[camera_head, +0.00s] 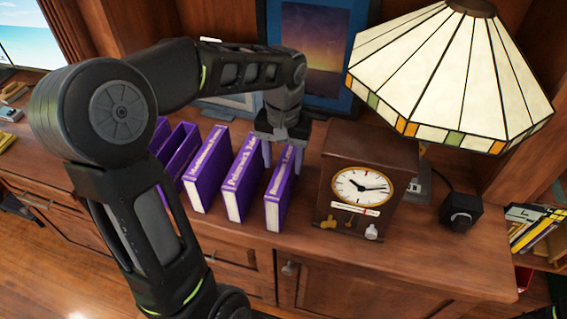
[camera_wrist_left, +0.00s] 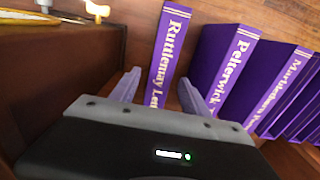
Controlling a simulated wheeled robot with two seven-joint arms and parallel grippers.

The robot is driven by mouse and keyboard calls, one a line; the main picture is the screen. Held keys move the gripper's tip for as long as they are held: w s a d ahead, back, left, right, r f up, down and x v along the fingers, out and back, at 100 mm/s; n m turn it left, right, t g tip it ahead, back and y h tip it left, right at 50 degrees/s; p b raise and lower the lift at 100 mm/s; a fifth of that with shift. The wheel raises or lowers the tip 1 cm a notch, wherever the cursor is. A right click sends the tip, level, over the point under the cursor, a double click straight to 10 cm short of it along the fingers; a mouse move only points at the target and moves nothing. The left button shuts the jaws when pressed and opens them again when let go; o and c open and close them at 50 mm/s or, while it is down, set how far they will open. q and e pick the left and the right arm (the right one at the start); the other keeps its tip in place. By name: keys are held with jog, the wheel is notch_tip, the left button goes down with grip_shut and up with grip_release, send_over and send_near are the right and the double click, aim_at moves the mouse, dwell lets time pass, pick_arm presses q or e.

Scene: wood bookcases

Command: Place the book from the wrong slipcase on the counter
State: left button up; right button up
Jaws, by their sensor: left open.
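Several purple slipcases or books with pale lettering stand upright in a row on the wooden counter (camera_head: 420,235). The rightmost, "Ruttlemay" (camera_head: 283,195), also shows in the left wrist view (camera_wrist_left: 166,55). To its left stand "Pelterwick" (camera_head: 242,178), also in the left wrist view (camera_wrist_left: 234,70), and another lettered one (camera_head: 206,170). Farther left, a purple case (camera_head: 181,150) looks open and empty at the front. My left gripper (camera_head: 284,157) is open over the Ruttlemay one, its fingers on either side of it; contact cannot be told. My right gripper is out of view.
A brown clock (camera_head: 362,185) stands close to the right of the row. Behind are a framed picture (camera_head: 318,45) and a stained-glass lamp (camera_head: 450,75). A black box (camera_head: 461,211) sits at the right. The front right of the counter is clear.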

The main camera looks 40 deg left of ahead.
pick_arm(q)
notch_tip(320, 180, up, 11)
jog(key=shift+f, duration=0.15)
dwell(0.7)
